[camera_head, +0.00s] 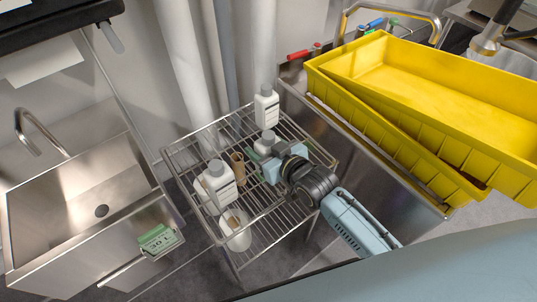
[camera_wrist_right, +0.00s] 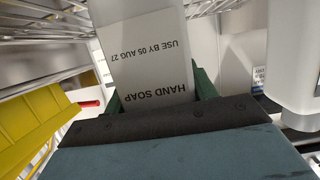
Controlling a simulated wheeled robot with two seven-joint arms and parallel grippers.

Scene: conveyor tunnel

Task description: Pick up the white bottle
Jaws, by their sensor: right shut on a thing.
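My right gripper (camera_head: 270,166) is over the wire rack and shut on a white bottle (camera_head: 262,147), which the gripper partly hides. In the right wrist view this bottle (camera_wrist_right: 146,60) fills the space between the fingers, its label reading "HAND SOAP". Another white bottle (camera_head: 266,108) stands behind it at the rack's back. A third white bottle (camera_head: 216,184) stands on the rack to the left of the gripper. I cannot tell whether the held bottle still touches the rack. My left gripper is not in view.
The wire rack (camera_head: 195,137) also holds a brown object (camera_head: 237,167), with a white container (camera_head: 236,232) lower down. A steel sink (camera_head: 75,190) is at left. Yellow trays (camera_head: 420,85) are stacked on a steel counter at right, close to my right arm.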

